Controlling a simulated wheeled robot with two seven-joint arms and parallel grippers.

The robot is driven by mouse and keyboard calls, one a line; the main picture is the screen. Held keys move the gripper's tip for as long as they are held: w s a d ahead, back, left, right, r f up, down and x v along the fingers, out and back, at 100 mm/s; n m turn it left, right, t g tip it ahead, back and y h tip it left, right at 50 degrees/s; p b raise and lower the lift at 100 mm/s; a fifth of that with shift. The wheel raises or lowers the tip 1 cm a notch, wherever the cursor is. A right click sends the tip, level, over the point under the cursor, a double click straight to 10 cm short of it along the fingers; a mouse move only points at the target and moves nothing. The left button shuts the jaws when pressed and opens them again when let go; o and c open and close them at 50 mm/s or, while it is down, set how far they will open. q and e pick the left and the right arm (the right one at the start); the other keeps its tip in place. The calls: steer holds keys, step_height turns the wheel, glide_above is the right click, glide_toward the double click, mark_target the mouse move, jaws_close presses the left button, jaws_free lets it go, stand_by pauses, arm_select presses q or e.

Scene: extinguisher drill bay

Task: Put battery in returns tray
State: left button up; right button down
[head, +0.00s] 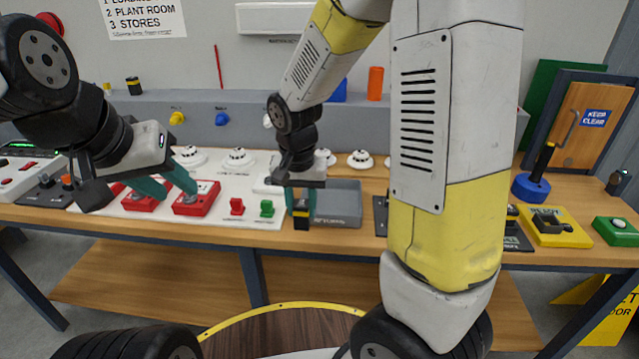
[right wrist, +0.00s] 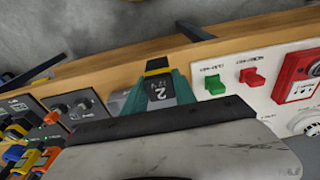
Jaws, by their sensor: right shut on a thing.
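The battery (head: 301,218) is black with a yellow band. My right gripper (head: 301,203) points down and is shut on it. In the right wrist view the battery (right wrist: 160,88) sits between the teal fingers, and a "2" shows on its face. The grey returns tray (head: 341,222) is on the bench, just right of the battery in the head view. The battery appears beside the tray's left front corner, not inside; its height over the bench is hard to tell. My left gripper (head: 165,188) is open and empty, above the red units at the left.
A white panel holds a red switch (head: 236,206), a green switch (head: 267,208) and red boxes (head: 196,198) left of the tray. Another yellow-banded black object (head: 134,86) stands on the back ledge. My right arm hides the bench right of the tray.

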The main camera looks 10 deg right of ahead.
steer(key=w+d, duration=0.3)
steer(key=w, duration=0.1)
steer(key=w+d+f, duration=0.1)
steer(key=w+d, duration=0.2)
steer(key=w, duration=0.1)
steer(key=w+d, duration=0.3)
steer(key=w, duration=0.1)
steer(key=shift+d+f, duration=0.2)
steer(key=shift+d, duration=0.05)
steer(key=shift+w+d+f, duration=0.1)
steer(key=shift+d+f, duration=0.05)
steer(key=shift+f, duration=1.6)
steer(key=shift+f, duration=0.1)
steer(key=c, duration=1)
jaws_free()
